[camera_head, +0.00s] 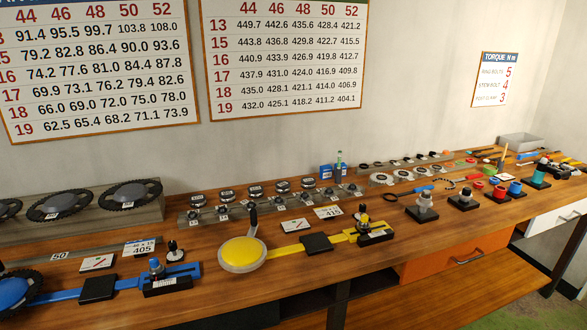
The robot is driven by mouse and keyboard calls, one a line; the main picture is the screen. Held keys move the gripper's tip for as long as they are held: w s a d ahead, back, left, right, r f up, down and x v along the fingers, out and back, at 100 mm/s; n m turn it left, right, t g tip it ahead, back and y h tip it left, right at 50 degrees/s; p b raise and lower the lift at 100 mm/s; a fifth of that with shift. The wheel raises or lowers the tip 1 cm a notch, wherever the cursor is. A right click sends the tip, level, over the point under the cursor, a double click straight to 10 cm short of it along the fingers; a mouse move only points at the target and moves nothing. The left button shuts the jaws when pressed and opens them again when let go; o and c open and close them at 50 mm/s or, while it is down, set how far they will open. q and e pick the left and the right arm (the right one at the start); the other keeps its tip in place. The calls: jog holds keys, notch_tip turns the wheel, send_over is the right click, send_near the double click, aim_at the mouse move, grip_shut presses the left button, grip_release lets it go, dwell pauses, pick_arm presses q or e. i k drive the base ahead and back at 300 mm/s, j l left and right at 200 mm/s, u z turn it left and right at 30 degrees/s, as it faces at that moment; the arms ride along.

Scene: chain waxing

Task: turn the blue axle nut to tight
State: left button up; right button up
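A small blue knob (155,266), which looks like the blue axle nut, sits on a dark slotted end block (168,285) at the right end of a blue bar (62,296). It is too small to tell how tight it is. A black pad (99,288) lies across the bar, and a chainring with a blue centre (14,292) is at its left end, cut by the picture edge. Neither of my grippers shows.
A yellow bar (286,251) with a yellow disc (242,253) stands right of the blue one. Cards lie behind, with one reading 405 (142,248). Racks of cogs and blocks with cups line the bench. An orange drawer (455,256) is below. Bare wood (215,300) lies in front.

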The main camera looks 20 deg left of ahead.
aim_at(154, 263)
jog(key=u, duration=1.5)
jog(key=l+u, duration=0.35)
